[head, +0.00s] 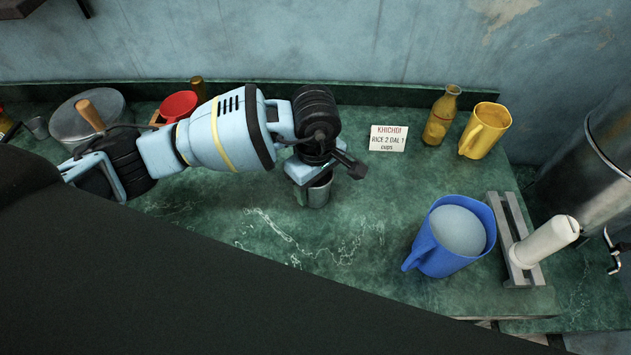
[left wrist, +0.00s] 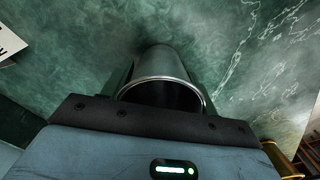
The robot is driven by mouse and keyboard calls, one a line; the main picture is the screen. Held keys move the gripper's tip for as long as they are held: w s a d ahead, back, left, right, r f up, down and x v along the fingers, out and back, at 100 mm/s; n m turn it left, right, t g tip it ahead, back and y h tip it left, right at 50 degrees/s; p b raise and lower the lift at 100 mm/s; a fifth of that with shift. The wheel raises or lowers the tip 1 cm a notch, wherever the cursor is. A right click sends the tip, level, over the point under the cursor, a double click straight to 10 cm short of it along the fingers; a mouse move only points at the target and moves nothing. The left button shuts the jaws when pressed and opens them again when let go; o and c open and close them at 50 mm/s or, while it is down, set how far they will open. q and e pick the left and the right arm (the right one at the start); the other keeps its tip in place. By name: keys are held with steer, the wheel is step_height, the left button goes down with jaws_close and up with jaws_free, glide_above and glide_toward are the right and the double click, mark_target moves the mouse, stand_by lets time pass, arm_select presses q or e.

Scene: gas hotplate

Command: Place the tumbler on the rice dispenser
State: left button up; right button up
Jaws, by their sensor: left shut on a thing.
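A steel tumbler (head: 318,192) is upright at the middle of the green counter, partly hidden by my left gripper (head: 312,172). The gripper is shut on the tumbler from above. In the left wrist view the tumbler (left wrist: 160,78) sits between the fingers, its open mouth facing the camera. I cannot tell whether its base touches the counter. No thing is labelled as a rice dispenser. A grey slatted stand (head: 512,240) with a white cylinder (head: 545,242) is at the right; I cannot tell whether it is the dispenser. My right gripper is not in view.
A blue jug (head: 428,252) with pale contents stands left of the grey stand. A yellow mug (head: 484,130), a bottle (head: 441,115) and a sign (head: 388,138) stand at the back. A large steel vessel (head: 600,150) is at the right edge. The counter (head: 375,205) between tumbler and jug is clear.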

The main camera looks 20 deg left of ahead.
arm_select(q)
steer(key=o, duration=1)
steer(key=shift+f, duration=0.1)
steer(key=shift+o, duration=0.4)
step_height(320, 180, up, 12)
steer(key=shift+r, duration=0.2)
